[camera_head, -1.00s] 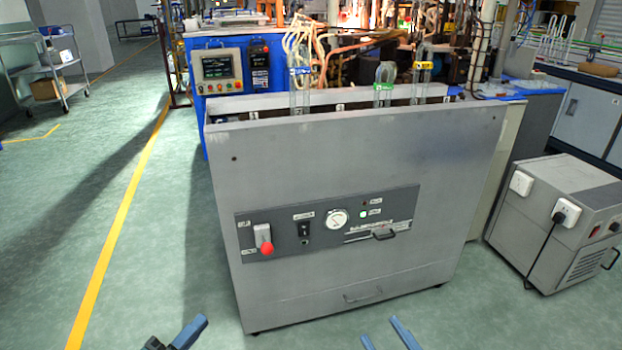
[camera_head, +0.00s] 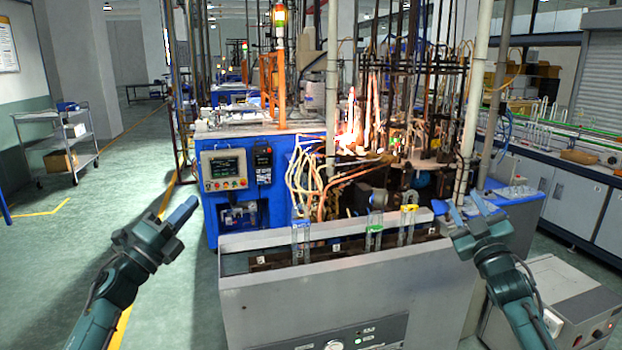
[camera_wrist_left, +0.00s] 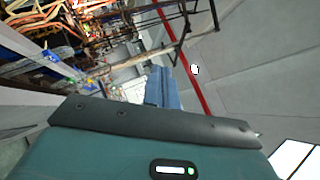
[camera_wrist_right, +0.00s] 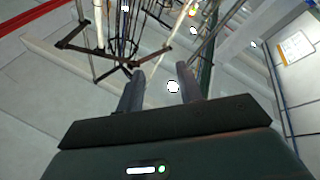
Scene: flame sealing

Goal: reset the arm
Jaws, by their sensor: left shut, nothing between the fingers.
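My left gripper (camera_head: 181,213) is raised at the left, over the floor, with its blue fingers together and nothing between them. In the left wrist view the fingers (camera_wrist_left: 162,88) also show closed. My right gripper (camera_head: 466,206) is raised at the right, in front of the blue-topped bench. Its two fingers stand apart with nothing between them. The right wrist view shows the same gap between the fingers (camera_wrist_right: 160,85).
The grey cabinet (camera_head: 310,305) stands in front, with several glass tubes, such as the green-banded one (camera_head: 374,233), in its top. Behind it is the blue machine (camera_head: 285,160) with a bright flame.

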